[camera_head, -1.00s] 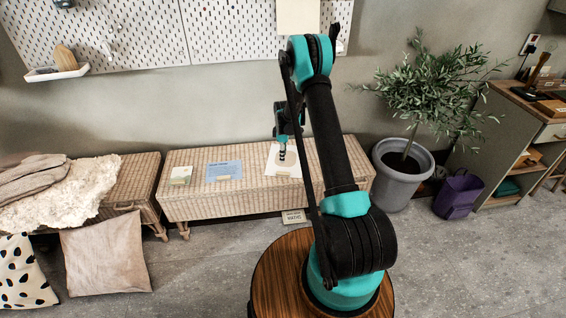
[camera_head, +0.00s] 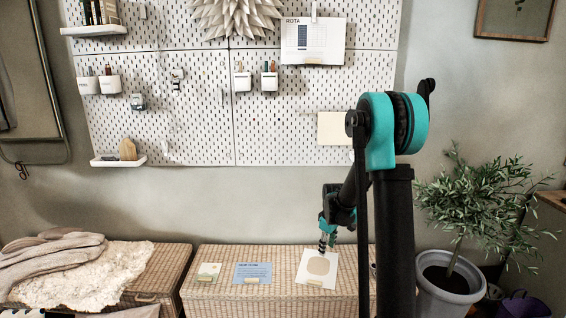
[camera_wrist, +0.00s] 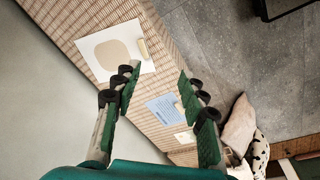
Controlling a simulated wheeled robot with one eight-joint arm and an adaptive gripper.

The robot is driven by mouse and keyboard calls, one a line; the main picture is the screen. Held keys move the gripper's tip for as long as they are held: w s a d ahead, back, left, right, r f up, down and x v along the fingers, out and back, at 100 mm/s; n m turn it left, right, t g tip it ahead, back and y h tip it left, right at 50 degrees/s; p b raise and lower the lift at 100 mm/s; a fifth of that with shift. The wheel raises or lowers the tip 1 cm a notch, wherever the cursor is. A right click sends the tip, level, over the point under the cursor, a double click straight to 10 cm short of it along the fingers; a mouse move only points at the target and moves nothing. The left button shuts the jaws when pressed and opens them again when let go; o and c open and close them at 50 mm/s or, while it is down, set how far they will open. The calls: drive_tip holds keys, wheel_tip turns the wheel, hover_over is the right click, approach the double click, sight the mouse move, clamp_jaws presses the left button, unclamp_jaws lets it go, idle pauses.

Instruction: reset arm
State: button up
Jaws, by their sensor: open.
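My gripper (camera_wrist: 160,92) is open and empty in the wrist view, with its two green fingers spread apart above the wicker bench (camera_wrist: 70,15). In the head view my gripper (camera_head: 328,240) hangs just above a white sheet with a beige round shape (camera_head: 318,266) on the bench (camera_head: 225,299). The fingertips are too small there to tell the exact gap to the sheet. A blue printed sheet (camera_head: 252,271) and a small pale card (camera_head: 208,270) lie to the left on the same bench.
A second wicker bench (camera_head: 170,272) with a cream fleece (camera_head: 105,273) stands at the left. A potted olive tree (camera_head: 446,292) stands at the right. A pegboard (camera_head: 200,150) with shelves and cups covers the wall behind. Cushions (camera_wrist: 240,125) lie on the floor.

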drive_tip(key=s+r+m+t, duration=0.1)
drive_tip(key=s+m, duration=0.2)
drive_tip(key=s, duration=0.6)
drive_tip(key=s+d+r+m, duration=0.1)
drive_tip(key=s+r+m, duration=0.1)
drive_tip(key=s, duration=0.8)
drive_tip(key=s+d+r+m+t, duration=0.1)
drive_tip(key=s+m, duration=0.3)
drive_tip(key=s, duration=0.6)
drive_tip(key=shift+s+r+t, duration=0.25)
drive_tip(key=shift+r+t, duration=0.05)
drive_tip(key=shift+r, duration=0.25)
